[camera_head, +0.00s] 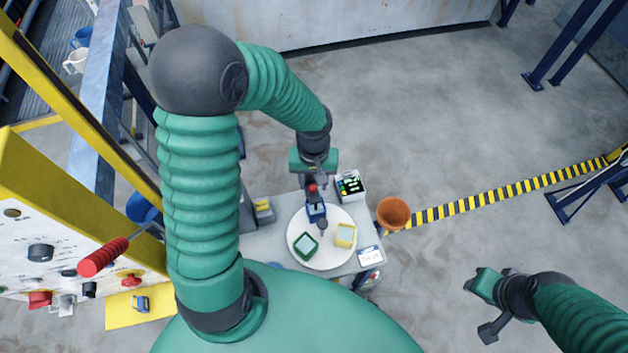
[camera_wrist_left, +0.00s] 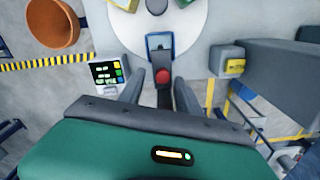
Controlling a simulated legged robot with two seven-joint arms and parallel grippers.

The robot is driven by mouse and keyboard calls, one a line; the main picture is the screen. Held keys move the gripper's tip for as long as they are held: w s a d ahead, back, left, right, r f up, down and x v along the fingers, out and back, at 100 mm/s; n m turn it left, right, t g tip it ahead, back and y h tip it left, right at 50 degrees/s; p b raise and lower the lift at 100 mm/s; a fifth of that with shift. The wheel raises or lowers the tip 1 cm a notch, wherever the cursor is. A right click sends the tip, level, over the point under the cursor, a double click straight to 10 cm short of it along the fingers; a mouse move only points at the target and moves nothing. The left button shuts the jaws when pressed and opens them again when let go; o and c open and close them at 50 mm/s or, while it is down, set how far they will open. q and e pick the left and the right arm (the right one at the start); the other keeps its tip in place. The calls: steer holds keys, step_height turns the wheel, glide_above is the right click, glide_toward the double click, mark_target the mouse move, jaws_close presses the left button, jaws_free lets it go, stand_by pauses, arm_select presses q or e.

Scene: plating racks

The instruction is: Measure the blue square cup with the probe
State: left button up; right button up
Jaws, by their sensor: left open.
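The blue square cup (camera_head: 317,213) stands on a round white plate (camera_head: 304,256); its blue rim also shows in the left wrist view (camera_wrist_left: 160,40). A dark piece with a red round top (camera_wrist_left: 163,76), perhaps the probe, is at the cup's near side; I cannot tell whether it touches the cup. It also shows in the head view (camera_head: 312,188). My left gripper (camera_head: 315,183) is open above it. In the wrist view its two dark fingers (camera_wrist_left: 160,92) stand on either side of the red top. My right gripper (camera_head: 480,305) is far right, away from the table.
A green square cup (camera_head: 305,245) and a yellow square cup (camera_head: 345,235) share the plate. A box with a lit display (camera_head: 350,186) and an orange bowl (camera_head: 393,213) are to the right. A yellow panel (camera_head: 70,220) stands at left. Right floor is mostly clear.

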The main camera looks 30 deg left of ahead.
arm_select(q)
steer(key=shift+s, duration=0.45)
steer(key=shift+w+f, duration=0.15)
steer(key=shift+w, duration=0.1)
steer(key=c, duration=0.6)
jaws_close()
steer(key=shift+s, duration=0.1)
